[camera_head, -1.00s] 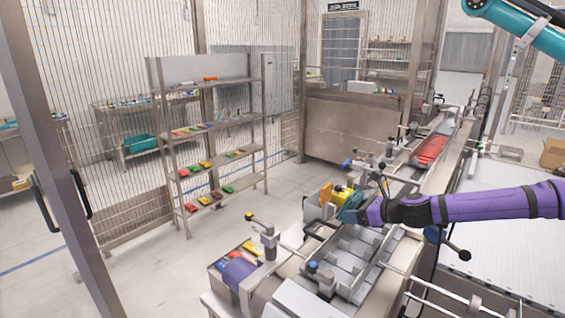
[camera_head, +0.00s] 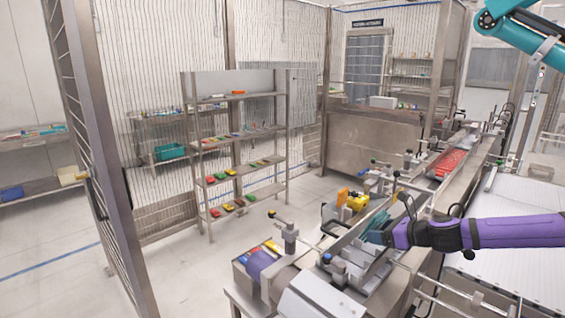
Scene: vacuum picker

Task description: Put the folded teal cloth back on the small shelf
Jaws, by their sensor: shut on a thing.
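My gripper (camera_head: 382,232), at the end of the purple arm, is shut on the folded teal cloth (camera_head: 374,224). The cloth is small and partly hidden by the gripper. I hold it above the grey machine bed at centre right. A low stand (camera_head: 240,268) at lower centre bears a purple cloth (camera_head: 262,264) and several coloured items. I cannot tell for sure whether this stand is the small shelf. A taller open metal rack (camera_head: 236,176) stands behind it to the left.
A yellow block (camera_head: 357,202) and an orange piece (camera_head: 343,194) are just left of the cloth. Metal rods and clamps (camera_head: 289,234) stick up around the machine. A red tray (camera_head: 450,163) lies farther back. The floor at left is clear.

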